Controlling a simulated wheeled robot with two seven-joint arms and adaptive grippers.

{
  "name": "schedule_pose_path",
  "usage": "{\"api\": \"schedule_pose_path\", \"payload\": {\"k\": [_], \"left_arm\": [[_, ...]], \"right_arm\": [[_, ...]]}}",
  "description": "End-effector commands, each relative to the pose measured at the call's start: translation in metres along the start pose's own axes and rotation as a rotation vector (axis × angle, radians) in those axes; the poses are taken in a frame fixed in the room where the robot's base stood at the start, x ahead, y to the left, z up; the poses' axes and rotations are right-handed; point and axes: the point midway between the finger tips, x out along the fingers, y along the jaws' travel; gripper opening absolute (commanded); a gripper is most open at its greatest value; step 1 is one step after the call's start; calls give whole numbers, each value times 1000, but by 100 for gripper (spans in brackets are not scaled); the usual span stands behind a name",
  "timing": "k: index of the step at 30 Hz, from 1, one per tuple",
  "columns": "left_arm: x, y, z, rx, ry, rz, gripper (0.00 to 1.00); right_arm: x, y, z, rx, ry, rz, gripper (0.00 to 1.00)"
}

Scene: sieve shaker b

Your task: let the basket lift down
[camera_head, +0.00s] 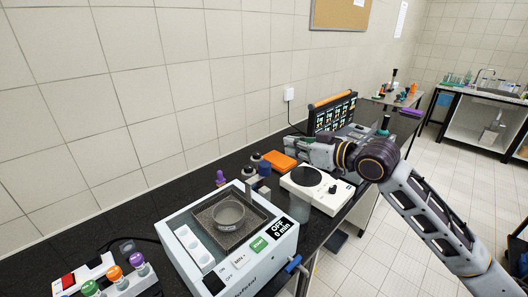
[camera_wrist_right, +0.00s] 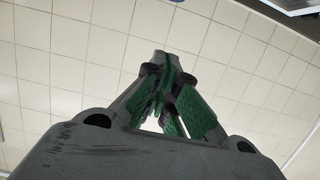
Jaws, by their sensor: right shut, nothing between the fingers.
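A white bath unit (camera_head: 200,262) stands on the bench in the head view, with an open grey basin. A round metal basket (camera_head: 229,213) sits inside the basin; I cannot tell whether it is raised or lowered. A blue lever (camera_head: 293,264) sticks out of the unit's right side. The panel reads OFF and 0 min, beside a green START key (camera_head: 259,245). My right gripper (camera_head: 288,142) is well behind the unit, near the wall, away from basket and lever. In the right wrist view its green-padded fingers (camera_wrist_right: 163,75) meet, shut and empty. My left gripper is out of view.
A white plate device (camera_head: 316,199) with a black disc stands behind the unit, with a clear beaker (camera_head: 300,208) beside it. An orange box (camera_head: 279,161), dark bottles and a screen (camera_head: 333,113) lie further back. A rack of colour-capped bottles (camera_head: 117,281) is at front left.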

Motion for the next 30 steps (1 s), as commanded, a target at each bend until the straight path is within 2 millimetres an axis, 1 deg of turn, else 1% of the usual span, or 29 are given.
{"api": "schedule_pose_path", "payload": {"k": [11, 17, 23, 30], "left_arm": [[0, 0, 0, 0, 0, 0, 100], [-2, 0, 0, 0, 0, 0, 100], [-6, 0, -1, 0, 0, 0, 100], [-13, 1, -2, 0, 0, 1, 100]], "right_arm": [[1, 0, 0, 0, 0, 0, 0], [7, 0, 0, 2, 0, -1, 0], [22, 0, -1, 3, 0, -1, 0], [45, 0, -2, 2, 1, -1, 0]]}}
